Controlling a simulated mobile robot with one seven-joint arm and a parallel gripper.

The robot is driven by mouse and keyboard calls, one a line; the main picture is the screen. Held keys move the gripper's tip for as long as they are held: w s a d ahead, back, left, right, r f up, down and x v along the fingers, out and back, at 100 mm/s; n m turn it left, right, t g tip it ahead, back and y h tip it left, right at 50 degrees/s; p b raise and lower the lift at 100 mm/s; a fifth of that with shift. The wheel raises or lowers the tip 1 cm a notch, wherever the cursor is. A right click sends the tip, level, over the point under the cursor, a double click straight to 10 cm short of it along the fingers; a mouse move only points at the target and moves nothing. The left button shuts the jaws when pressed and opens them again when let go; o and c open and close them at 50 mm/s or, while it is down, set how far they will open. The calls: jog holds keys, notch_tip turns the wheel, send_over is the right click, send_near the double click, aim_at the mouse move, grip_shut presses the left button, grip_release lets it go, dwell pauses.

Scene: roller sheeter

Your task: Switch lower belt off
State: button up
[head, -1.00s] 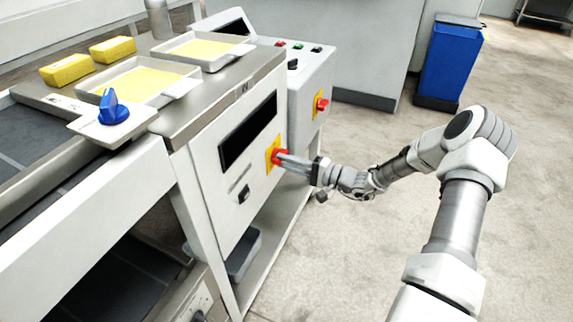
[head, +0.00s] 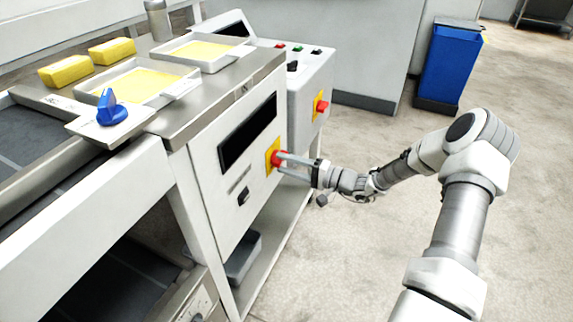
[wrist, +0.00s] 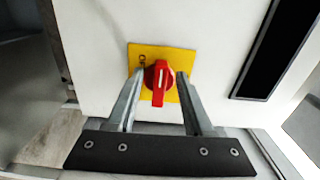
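A red rotary switch knob (head: 279,158) sits on a yellow plate (head: 270,166) on the machine's white side panel. In the wrist view the knob (wrist: 159,80) carries a white mark, and its handle points down the picture. My gripper (head: 284,164) is at the knob, with one finger on each side of it. In the wrist view the fingers (wrist: 160,78) are open, with small gaps to the knob. A dark lower belt (head: 110,285) lies under the machine at the lower left.
A black rocker switch (head: 243,196) and a dark display (head: 248,133) are on the same panel. Another red switch (head: 321,106) is on the box behind. Open floor lies right, with a blue bin (head: 449,62) farther back.

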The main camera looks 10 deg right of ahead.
jog(key=p+v, duration=0.3)
jog(key=v, duration=1.4)
jog(key=shift+s+d+p, duration=0.15)
jog(key=shift+p, duration=0.2)
jog(key=shift+r, duration=0.1)
